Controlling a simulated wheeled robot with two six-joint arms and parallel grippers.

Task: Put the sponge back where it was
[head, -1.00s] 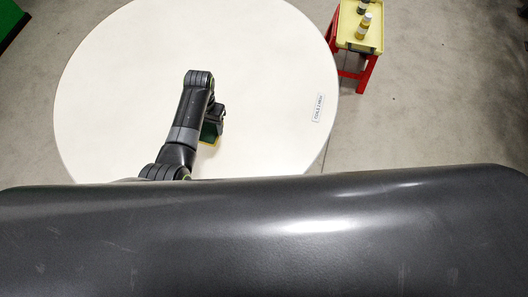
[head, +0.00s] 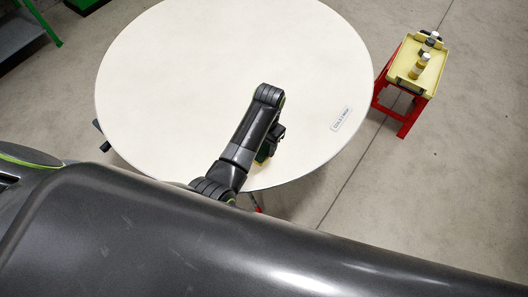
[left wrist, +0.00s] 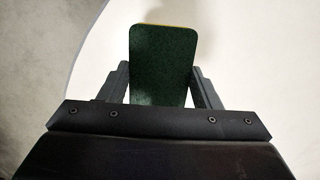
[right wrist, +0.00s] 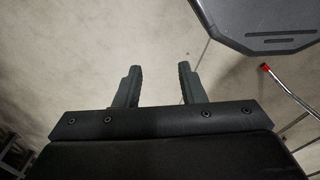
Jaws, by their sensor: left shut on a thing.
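The sponge (left wrist: 163,62) has a dark green face and a thin yellow edge at its far end. In the left wrist view it sits between the two fingers of my left gripper (left wrist: 160,88), which is shut on it. In the head view the sponge (head: 262,156) is mostly hidden behind my left gripper (head: 273,146), above the near right part of the round white table (head: 200,60). I cannot tell whether it touches the table. My right gripper (right wrist: 160,84) is open and empty above the floor, and it is not visible in the head view.
A red and yellow stool (head: 408,88) with bottles (head: 419,66) on it stands right of the table. A white label (head: 341,118) lies near the table's right edge. The tabletop is otherwise clear. A dark panel (right wrist: 262,20) and red-tipped leg (right wrist: 266,68) show in the right wrist view.

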